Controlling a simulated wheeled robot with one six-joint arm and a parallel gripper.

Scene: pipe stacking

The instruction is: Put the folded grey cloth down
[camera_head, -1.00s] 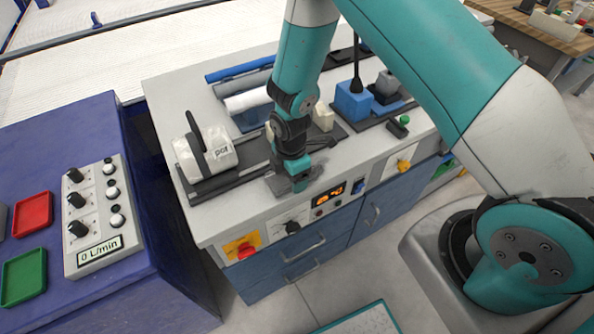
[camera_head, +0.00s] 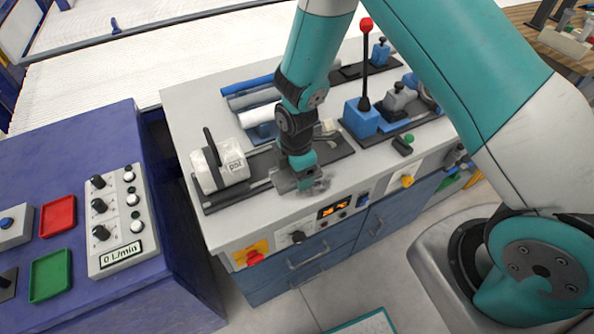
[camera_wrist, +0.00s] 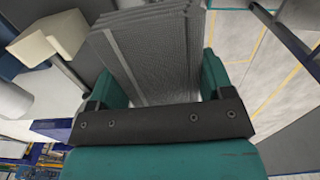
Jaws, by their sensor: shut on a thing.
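My gripper (camera_head: 301,172) hangs low over the front part of the white workbench (camera_head: 235,225), just above the orange-lit display. It is shut on the folded grey cloth (camera_wrist: 155,55), which shows as a layered, ribbed grey stack between the teal fingers in the wrist view. In the head view, a small grey part of the cloth (camera_head: 284,182) shows beside the fingers. Whether the cloth touches the bench top cannot be told.
A white machine cylinder (camera_head: 222,168) with a dark handle stands left of my gripper. Blue, grey and white pipes (camera_head: 250,92) lie behind. A blue block (camera_head: 361,118) with a red-knobbed lever stands to the right. Bare bench top lies along the front edge.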

